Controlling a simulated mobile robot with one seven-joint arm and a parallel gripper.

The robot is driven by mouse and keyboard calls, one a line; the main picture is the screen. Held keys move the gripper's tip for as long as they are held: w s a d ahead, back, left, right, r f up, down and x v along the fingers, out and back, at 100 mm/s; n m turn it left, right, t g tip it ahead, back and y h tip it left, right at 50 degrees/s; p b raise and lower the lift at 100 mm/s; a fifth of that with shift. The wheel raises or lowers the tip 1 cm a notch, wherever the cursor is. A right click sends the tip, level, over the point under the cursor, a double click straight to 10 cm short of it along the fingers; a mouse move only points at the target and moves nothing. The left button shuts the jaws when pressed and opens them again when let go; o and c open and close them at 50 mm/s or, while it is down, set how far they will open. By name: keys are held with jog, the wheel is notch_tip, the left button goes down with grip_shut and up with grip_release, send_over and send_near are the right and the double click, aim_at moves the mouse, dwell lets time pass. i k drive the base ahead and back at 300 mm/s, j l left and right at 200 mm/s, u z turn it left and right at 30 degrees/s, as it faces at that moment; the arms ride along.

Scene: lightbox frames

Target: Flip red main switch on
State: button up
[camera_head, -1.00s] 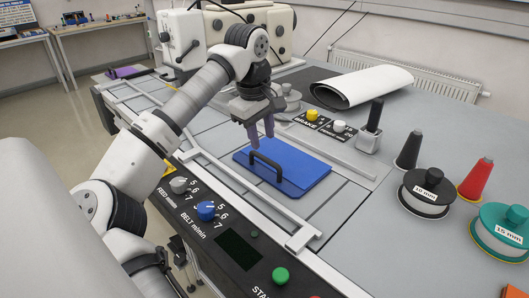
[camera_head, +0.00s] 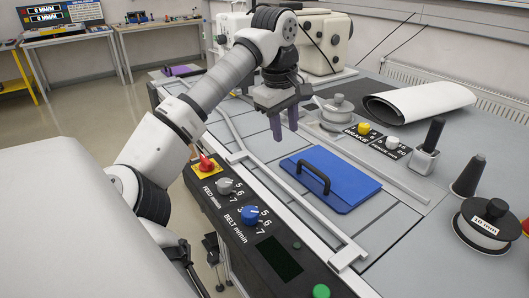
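The red main switch (camera_head: 206,163) is a red knob on a yellow plate at the far left end of the black control panel (camera_head: 262,240). My gripper (camera_head: 285,126) hangs above the machine table, to the right of and higher than the switch, with its two dark fingers pointing down. The fingers are apart and nothing shows between them. My gripper does not touch the switch. The exact angle of the knob is too small to tell.
A grey feed knob (camera_head: 226,187), a blue belt knob (camera_head: 250,215) and a green button (camera_head: 321,291) follow along the panel. A blue plate (camera_head: 345,190) with a black handle lies right of my gripper. A metal rail (camera_head: 262,172) runs behind the panel.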

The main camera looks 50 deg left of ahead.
aim_at(206, 165)
jog(key=u, duration=1)
